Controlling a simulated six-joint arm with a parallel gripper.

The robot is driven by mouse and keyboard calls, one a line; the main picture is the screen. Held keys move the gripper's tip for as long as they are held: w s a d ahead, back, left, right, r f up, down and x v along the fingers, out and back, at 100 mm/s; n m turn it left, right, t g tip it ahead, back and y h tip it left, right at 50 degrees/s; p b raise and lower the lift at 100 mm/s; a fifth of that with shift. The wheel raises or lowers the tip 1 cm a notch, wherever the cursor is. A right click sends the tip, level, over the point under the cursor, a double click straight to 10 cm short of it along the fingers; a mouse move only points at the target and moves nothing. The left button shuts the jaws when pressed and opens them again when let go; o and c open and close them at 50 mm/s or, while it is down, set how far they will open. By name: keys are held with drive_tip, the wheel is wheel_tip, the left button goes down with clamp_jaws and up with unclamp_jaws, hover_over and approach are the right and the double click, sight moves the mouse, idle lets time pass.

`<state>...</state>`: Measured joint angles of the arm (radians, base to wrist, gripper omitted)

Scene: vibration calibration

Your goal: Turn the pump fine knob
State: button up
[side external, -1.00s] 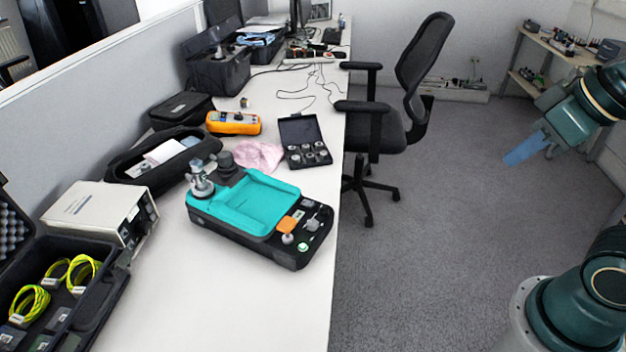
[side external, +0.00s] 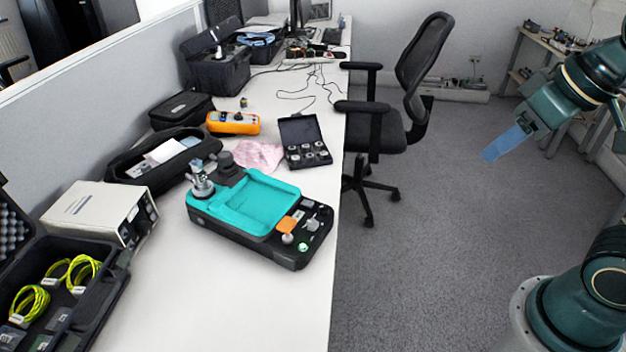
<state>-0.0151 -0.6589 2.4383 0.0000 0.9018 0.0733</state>
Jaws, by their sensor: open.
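The pump is a black case with a teal tray (side external: 246,206) on top, lying on the white table. On its right-hand end are an orange part (side external: 287,225), a small grey knob (side external: 287,238), a green button (side external: 303,247) and other small controls. A silver fitting with a round top (side external: 201,182) stands at its left end. I cannot tell which knob is the fine knob. My gripper (side external: 497,151), with bluish fingers, is in the air over the floor at the right, far from the pump. It is open and holds nothing visible.
A black box of small round parts (side external: 305,143), a pink cloth (side external: 258,156), an orange meter (side external: 233,123) and a white instrument (side external: 95,212) stand around the pump. An office chair (side external: 385,125) is beside the table (side external: 215,300). The table front is clear.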

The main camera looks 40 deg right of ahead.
drive_tip(key=w+a+m+g, duration=0.1)
drive_tip(key=w+a+m, duration=0.15)
drive_tip(key=w, duration=0.75)
drive_tip(key=m+g, duration=0.4)
drive_tip(key=m, duration=0.3)
hover_over(312, 222)
wheel_tip(312, 222, down, 19)
drive_tip(key=shift+s+r, duration=0.1)
drive_tip(key=shift+r, duration=0.1)
drive_tip(key=shift+f, duration=0.1)
drive_tip(key=shift+f, duration=6.8)
